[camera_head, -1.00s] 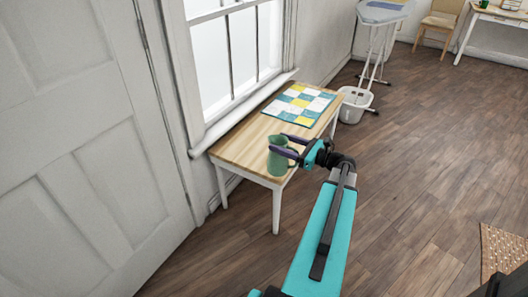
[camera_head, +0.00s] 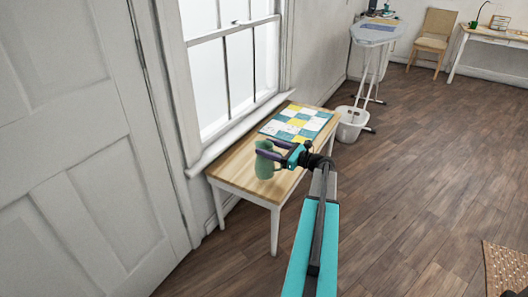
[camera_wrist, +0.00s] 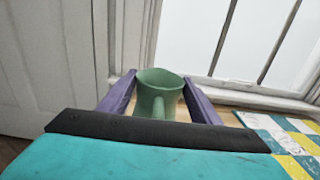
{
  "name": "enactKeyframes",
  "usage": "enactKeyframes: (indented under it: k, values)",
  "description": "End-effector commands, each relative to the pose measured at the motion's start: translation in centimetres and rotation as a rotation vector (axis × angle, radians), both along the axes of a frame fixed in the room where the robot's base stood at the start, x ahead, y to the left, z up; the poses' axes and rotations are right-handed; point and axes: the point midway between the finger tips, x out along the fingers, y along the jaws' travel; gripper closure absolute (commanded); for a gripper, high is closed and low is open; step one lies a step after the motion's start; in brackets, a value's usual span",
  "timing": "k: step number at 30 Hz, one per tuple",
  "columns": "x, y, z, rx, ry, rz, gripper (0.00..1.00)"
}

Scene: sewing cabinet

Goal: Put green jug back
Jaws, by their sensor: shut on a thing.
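The green jug (camera_head: 264,168) is upright at the near end of the wooden table (camera_head: 227,182) by the window. My gripper (camera_head: 268,152) is shut on the jug, with one purple finger on each side of it. In the wrist view the jug (camera_wrist: 157,92) sits between the two fingers (camera_wrist: 160,97), its open top and handle side showing. I cannot tell whether the jug's base touches the tabletop or is a little above it.
A patchwork mat (camera_head: 296,123) in white, teal and yellow covers the far part of the tabletop. A white basket (camera_head: 350,124) and an ironing board (camera_head: 377,32) stand beyond. A white door (camera_head: 75,140) is at left. Wooden floor is open at right.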

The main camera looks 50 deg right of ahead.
Motion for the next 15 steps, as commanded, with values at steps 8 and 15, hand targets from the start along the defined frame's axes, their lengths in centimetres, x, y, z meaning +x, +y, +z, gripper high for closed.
enactKeyframes:
  k: [8, 15]
  values:
    - [2.5, -1.2, -0.2, 0.000, -0.002, 0.000, 0.95]
    - [2.6, -1.2, -0.1, 0.000, -0.002, 0.000, 0.95]
